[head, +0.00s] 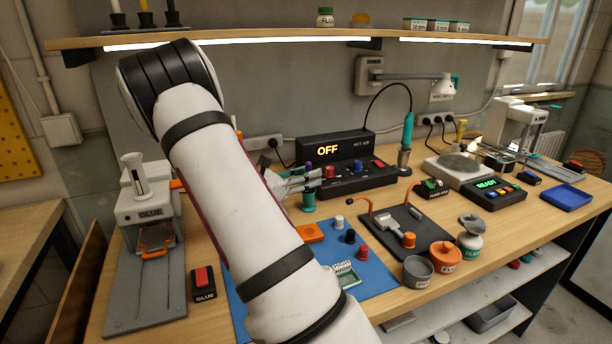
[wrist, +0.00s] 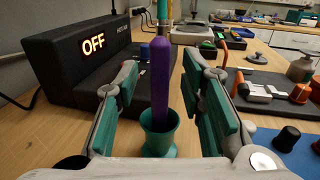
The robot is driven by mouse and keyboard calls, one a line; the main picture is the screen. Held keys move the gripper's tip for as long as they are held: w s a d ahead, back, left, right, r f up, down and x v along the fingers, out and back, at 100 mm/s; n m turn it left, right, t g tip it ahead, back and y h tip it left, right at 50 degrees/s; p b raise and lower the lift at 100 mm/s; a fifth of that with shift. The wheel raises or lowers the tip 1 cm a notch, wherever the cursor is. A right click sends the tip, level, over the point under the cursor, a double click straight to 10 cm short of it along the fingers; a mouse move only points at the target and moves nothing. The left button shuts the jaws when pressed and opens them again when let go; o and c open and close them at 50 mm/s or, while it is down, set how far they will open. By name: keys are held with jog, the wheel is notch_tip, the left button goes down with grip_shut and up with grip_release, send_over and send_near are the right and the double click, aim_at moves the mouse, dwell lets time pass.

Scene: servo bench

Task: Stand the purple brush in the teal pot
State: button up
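The purple brush (wrist: 160,85) stands upright in the teal pot (wrist: 159,140) in the wrist view, its lower end hidden inside the pot. My gripper (wrist: 161,75) is open around the brush, one finger on each side, with visible gaps between the pads and the handle. The pot stands on the wooden bench top. In the head view the teal pot (head: 308,202) shows just beyond my gripper (head: 298,182), partly hidden by the fingers. Only a small purple piece of the brush (head: 308,167) shows there.
The black hot-air station (head: 345,165), reading OFF, stands close behind and left of the pot in the wrist view. A teal handpiece (head: 407,132) stands beside it. A blue mat (head: 375,280) with several knobs lies nearer, and a dark mat (head: 425,235) to the right.

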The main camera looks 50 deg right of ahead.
jog(key=shift+r, duration=0.1)
notch_tip(320, 180, up, 10)
jog(key=shift+f, duration=0.1)
dwell(0.3)
dwell(0.7)
